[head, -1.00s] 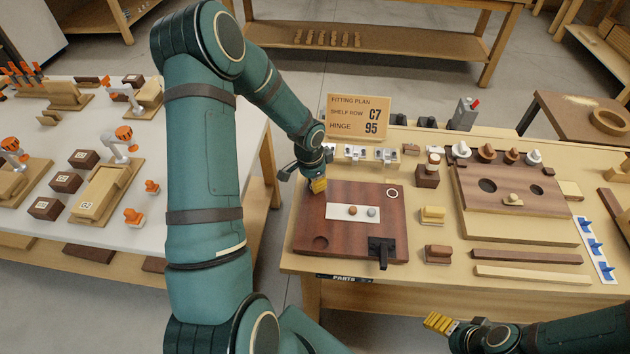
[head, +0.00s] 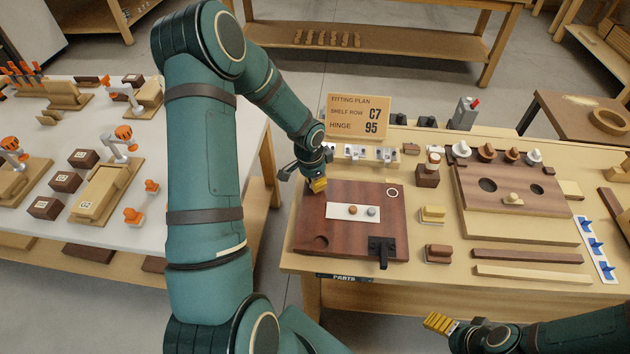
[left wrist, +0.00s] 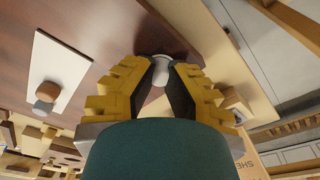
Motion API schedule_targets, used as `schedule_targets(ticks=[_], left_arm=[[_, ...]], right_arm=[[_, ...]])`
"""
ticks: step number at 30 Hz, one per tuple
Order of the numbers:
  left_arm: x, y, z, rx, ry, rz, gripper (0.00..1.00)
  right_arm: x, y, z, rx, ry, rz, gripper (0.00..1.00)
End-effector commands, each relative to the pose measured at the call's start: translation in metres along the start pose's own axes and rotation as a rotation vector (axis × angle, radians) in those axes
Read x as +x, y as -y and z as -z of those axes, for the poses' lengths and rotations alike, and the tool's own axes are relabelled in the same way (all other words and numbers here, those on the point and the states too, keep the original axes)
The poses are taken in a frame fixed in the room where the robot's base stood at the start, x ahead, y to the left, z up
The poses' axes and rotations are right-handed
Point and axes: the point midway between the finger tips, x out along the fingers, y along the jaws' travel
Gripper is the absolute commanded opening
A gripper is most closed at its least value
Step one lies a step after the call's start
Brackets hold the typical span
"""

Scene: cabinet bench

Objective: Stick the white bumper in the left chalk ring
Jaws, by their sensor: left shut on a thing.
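My left gripper (head: 318,185) is at the far left corner of the dark red panel (head: 340,245). In the left wrist view its yellow fingers (left wrist: 158,72) are shut on the white bumper (left wrist: 162,70), which shows between the fingertips over the panel. I cannot tell whether the bumper touches the panel. A chalk ring (head: 392,192) shows at the panel's far right corner. The left chalk ring is not visible; my gripper covers that corner. My right gripper (head: 440,323) is in front of the bench, and its fingers do not show whether it is open.
A white strip (head: 336,211) on the panel bears a brown bumper (head: 352,209) and a grey one (head: 371,211). A black hinge piece (head: 381,249) sits at the near right edge. A fitting plan sign (head: 357,117) stands behind. Small blocks stand right of the panel.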

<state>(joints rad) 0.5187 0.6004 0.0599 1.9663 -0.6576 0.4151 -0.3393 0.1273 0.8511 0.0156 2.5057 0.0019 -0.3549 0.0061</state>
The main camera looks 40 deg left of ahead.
Motion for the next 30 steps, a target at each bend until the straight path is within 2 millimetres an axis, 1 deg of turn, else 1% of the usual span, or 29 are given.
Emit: schedule_targets(ticks=[22,23,24,25,30], left_arm=[[0.0011,-0.0014,-0.002,-0.001,0.005,-0.005,0.0],[0.0011,-0.0014,-0.002,-0.001,0.005,-0.005,0.21],[0.001,-0.0014,-0.002,-0.001,0.005,-0.005,0.35],[0.0009,-0.0013,-0.0019,-0.001,0.005,-0.004,0.42],[0.0003,-0.0008,-0.0011,-0.001,0.003,-0.003,0.42]], right_arm=[[0.0002,-0.0001,0.0,0.0,0.0,0.0,0.74],[0.0002,-0.0001,0.0,0.0,0.0,0.0,0.74],[0.0002,-0.0001,0.0,0.0,0.0,0.0,0.74],[0.0002,-0.0001,0.0,0.0,0.0,0.0,0.74],[0.0001,0.0,0.0,0.0,0.0,0.0,0.74]])
